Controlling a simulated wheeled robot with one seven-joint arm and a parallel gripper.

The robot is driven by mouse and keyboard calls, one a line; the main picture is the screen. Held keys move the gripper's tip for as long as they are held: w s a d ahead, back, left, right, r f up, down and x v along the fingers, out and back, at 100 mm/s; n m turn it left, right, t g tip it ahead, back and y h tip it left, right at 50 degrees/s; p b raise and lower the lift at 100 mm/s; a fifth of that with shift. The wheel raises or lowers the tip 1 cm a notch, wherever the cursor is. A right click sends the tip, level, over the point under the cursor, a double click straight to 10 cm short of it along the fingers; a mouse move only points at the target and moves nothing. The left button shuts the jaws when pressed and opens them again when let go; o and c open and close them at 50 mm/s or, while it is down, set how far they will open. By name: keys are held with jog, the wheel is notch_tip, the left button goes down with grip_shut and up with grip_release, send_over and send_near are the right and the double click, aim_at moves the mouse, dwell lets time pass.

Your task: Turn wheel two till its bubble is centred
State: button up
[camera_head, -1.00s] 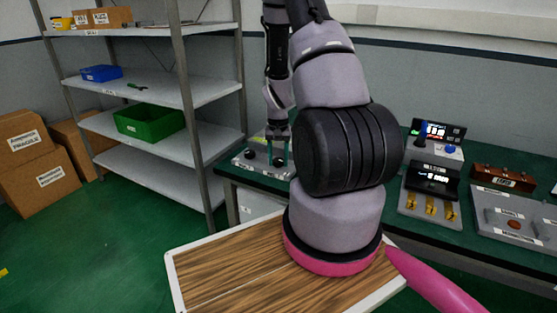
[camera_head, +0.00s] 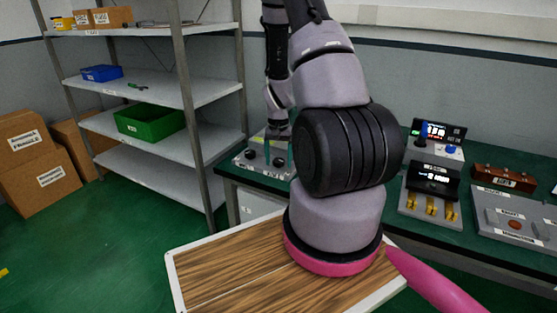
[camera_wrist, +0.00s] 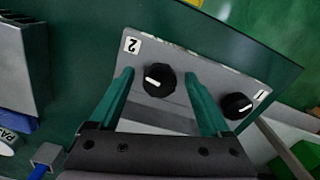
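The grey panel (camera_head: 243,162) lies on the green bench, and it fills the middle of the wrist view (camera_wrist: 205,72). Wheel two is a black knob with a white mark (camera_wrist: 158,80), near the label "2" (camera_wrist: 131,45). A second black knob (camera_wrist: 237,106) sits near the label "1" (camera_wrist: 261,95). My gripper (camera_wrist: 160,77) is open, with its teal fingers on either side of wheel two and visible gaps to it. In the head view my gripper (camera_head: 278,153) is over the panel's right part. I cannot make out any bubble; the fingers and palm hide part of the panel.
Devices with lit displays (camera_head: 432,176) and a grey box with labels (camera_head: 510,218) stand farther right on the bench. A metal shelf (camera_head: 150,88) with a green bin (camera_head: 150,121) stands left. In the wrist view, a grey finned block (camera_wrist: 22,65) lies left of the panel.

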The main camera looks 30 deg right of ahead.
notch_tip(320, 180, up, 11)
dwell(0.6)
jog(key=shift+f, duration=0.1)
notch_tip(320, 180, up, 18)
jog(key=n+t, duration=0.2)
jog(key=t, duration=0.1)
send_over(278, 161)
jog(key=s+a, duration=0.3)
jog(key=a, duration=0.5)
jog(key=s+a+r+n+t+y, duration=0.1)
jog(key=s+a+r+t, duration=0.1)
jog(key=s+a+r, duration=0.2)
jog(key=s+a+r+n+t+y, duration=0.1)
jog(key=s+a+r+t, duration=0.1)
jog(key=s+r, duration=0.7)
jog(key=shift+s+a, duration=0.65)
jog(key=shift+a, duration=0.2)
jog(key=shift+r, duration=0.1)
